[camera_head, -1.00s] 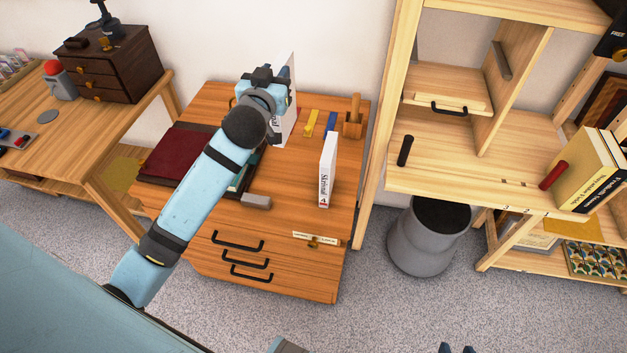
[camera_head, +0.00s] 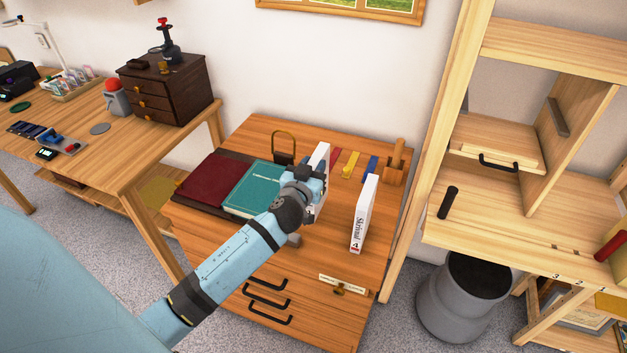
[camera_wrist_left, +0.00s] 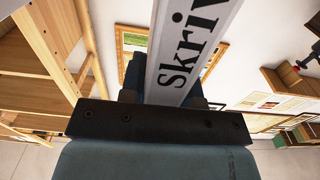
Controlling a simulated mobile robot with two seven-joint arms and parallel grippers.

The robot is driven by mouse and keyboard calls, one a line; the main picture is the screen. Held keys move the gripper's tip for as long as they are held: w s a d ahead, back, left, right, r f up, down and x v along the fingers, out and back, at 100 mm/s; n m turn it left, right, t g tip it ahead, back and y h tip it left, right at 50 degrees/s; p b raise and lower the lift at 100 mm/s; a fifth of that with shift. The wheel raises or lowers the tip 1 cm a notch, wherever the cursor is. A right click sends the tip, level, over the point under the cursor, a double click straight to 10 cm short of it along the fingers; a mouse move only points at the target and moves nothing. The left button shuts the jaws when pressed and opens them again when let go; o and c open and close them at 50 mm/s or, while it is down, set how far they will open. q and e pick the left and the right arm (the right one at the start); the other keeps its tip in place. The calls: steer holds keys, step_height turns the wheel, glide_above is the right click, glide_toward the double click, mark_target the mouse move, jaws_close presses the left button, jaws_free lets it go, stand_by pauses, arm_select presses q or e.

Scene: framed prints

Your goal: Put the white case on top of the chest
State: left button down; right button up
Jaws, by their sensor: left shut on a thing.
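My left gripper (camera_head: 308,185) is shut on a white case (camera_head: 322,160), held upright over the wooden chest (camera_head: 330,245). The gripper and wrist hide part of the case in the head view. Its spine, with large black letters "Skriv", fills the upper middle of the left wrist view (camera_wrist_left: 188,60). I cannot tell whether its lower edge touches the chest top. A second white case (camera_head: 364,215) with the same kind of lettering stands upright on the chest, to the right of the held one. My right gripper is not in view.
A teal book (camera_head: 258,188), a dark red book (camera_head: 212,178), yellow (camera_head: 350,165) and blue (camera_head: 371,168) items and a wooden holder (camera_head: 394,172) occupy the chest top. A shelf unit (camera_head: 470,235) and grey bin (camera_head: 460,300) stand right. A dark drawer box (camera_head: 165,90) sits on the left desk.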

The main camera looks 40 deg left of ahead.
arm_select(q)
step_height(320, 180, down, 4)
steer(key=shift+r+b, duration=0.1)
steer(key=shift+b, duration=0.35)
steer(key=shift+f+b, duration=0.3)
steer(key=c, duration=0.8)
jaws_free()
steer(key=shift+r, duration=0.15)
steer(key=shift+c, duration=0.2)
steer(key=shift+r, duration=0.1)
